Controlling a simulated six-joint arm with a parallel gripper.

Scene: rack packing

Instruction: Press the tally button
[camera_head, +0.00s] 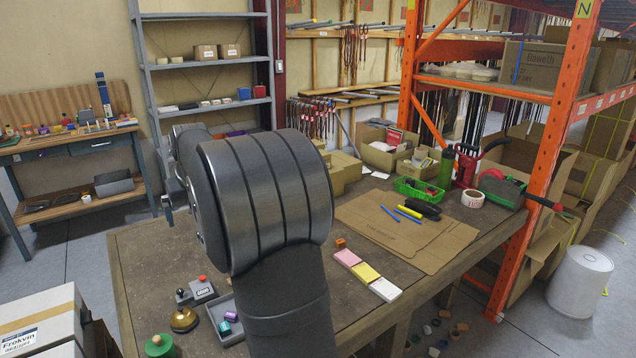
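The tally counter (201,292) is a small grey box with a digit display on its front and a red button (202,279) on top. It stands near the left front part of the workbench (150,255). My dark arm fills the middle of the view and passes right of the counter. A small metallic part at the arm's far left end, perhaps my gripper (167,205), shows above and left of the counter, apart from the button. Most of it is hidden behind my arm, and its fingers cannot be made out.
A brass bell (184,319), a grey tray (216,313) with small coloured pieces and a green knobbed object (159,345) crowd around the counter. Pink, yellow and white blocks (366,273) lie right of my arm. Cardboard (405,235) and a green basket (417,190) are farther back.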

